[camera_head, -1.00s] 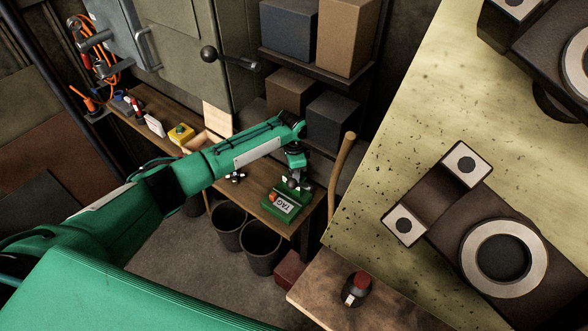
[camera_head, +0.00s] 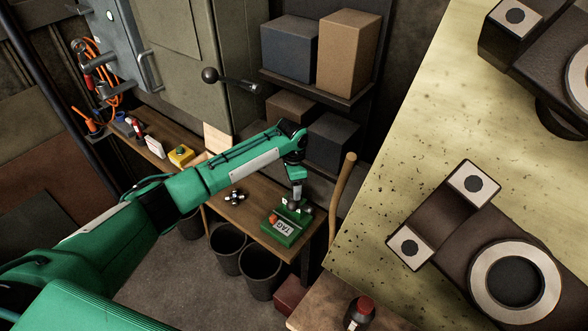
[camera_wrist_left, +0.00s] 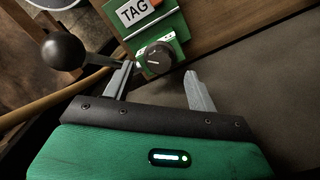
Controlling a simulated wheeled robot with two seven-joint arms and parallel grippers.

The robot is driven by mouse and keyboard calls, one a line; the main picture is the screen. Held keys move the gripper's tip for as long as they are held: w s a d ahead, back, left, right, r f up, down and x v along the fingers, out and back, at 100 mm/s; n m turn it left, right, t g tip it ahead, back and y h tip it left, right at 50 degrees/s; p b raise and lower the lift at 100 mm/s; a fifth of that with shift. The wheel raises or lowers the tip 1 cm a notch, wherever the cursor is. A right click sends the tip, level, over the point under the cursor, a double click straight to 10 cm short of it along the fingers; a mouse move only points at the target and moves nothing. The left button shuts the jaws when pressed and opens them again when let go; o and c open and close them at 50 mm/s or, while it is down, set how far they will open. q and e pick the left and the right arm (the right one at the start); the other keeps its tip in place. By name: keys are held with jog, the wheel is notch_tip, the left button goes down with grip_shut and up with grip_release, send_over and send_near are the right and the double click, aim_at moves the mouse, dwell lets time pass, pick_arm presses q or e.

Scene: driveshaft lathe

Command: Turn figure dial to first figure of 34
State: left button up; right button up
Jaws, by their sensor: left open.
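The green tag device (camera_head: 283,231) stands at the near right end of the wooden bench, with a white TAG plate and an orange part. In the left wrist view the TAG plate (camera_wrist_left: 134,12) is at the top, and a dark round dial (camera_wrist_left: 155,57) with a light mark sits below it. A lever with a black ball (camera_wrist_left: 63,51) stands left of the dial. My left gripper (camera_wrist_left: 160,80) is open and empty, its fingers apart on either side of the dial's lower edge in the picture; contact cannot be told. In the head view my left gripper (camera_head: 296,194) is over the device. The dial's figures are too small to read.
The wooden bench (camera_head: 230,211) also carries a black star-shaped knob (camera_head: 235,197) and a yellow box (camera_head: 180,155). Dark bins (camera_head: 262,270) stand below. A wooden handle (camera_head: 342,190) rises right of the device. A large pale plate (camera_head: 400,150) with dark metal brackets fills the right.

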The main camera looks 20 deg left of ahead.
pick_arm(q)
notch_tip(320, 180, up, 10)
jog(key=b, duration=0.2)
jog(key=shift+b, duration=0.35)
jog(key=shift+s+f, duration=0.1)
jog(key=shift+f, duration=0.15)
